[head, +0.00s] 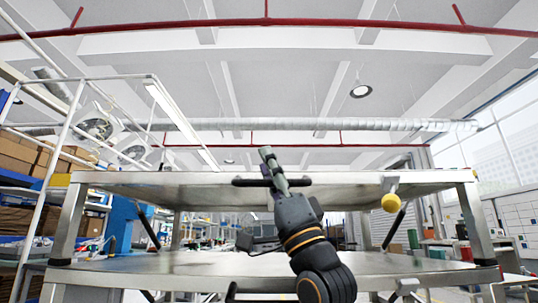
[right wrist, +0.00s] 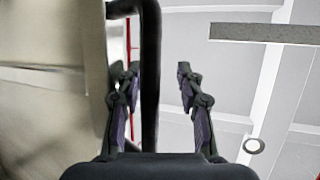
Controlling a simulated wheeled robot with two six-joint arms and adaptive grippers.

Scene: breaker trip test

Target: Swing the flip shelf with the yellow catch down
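The flip shelf (head: 130,180) is the upper metal panel in the head view, raised and roughly level, with its underside showing. The yellow catch (head: 391,202) is a round knob hanging under its right front part. A black bar handle (head: 243,182) sits at the shelf's front middle. My right gripper (head: 268,160) is at this handle. In the right wrist view the fingers are apart and the handle (right wrist: 150,75) runs between them, nearer the left finger. I cannot tell whether they touch. My left gripper is not in view.
A lower metal shelf (head: 190,266) lies beneath, with a pale catch (head: 406,285) at its right front. Dark struts (head: 395,229) slant beneath the upper shelf on both sides. A white frame (head: 50,180) stands at the left. Above the upper shelf is open air.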

